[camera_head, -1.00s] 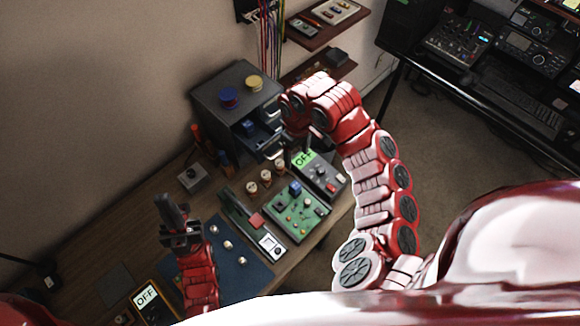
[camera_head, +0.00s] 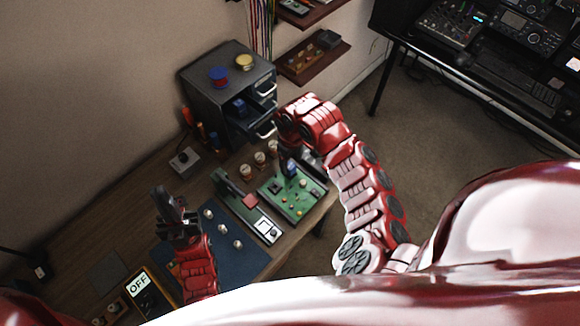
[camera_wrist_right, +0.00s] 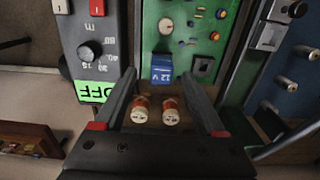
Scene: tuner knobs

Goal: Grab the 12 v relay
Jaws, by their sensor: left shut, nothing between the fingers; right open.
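The 12 V relay is a small blue block (camera_wrist_right: 161,68) marked "12 V" on the edge of a green circuit board (camera_wrist_right: 196,48). In the head view the relay (camera_head: 290,168) stands on the green board (camera_head: 303,206), just below my right gripper (camera_head: 286,154). In the right wrist view my right gripper (camera_wrist_right: 158,77) is open, its fingertips to either side of the relay in the picture. I cannot tell whether they touch it. My left gripper (camera_head: 165,198) is shut and empty, above the left part of the bench.
Orange-and-white capped cylinders (camera_wrist_right: 170,110) stand close to the relay. A power supply with a knob (camera_wrist_right: 90,50) is beside the board. A dark drawer cabinet (camera_head: 215,95) stands behind. A blue mat (camera_head: 240,262) and a multimeter (camera_head: 145,290) lie nearer the front.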

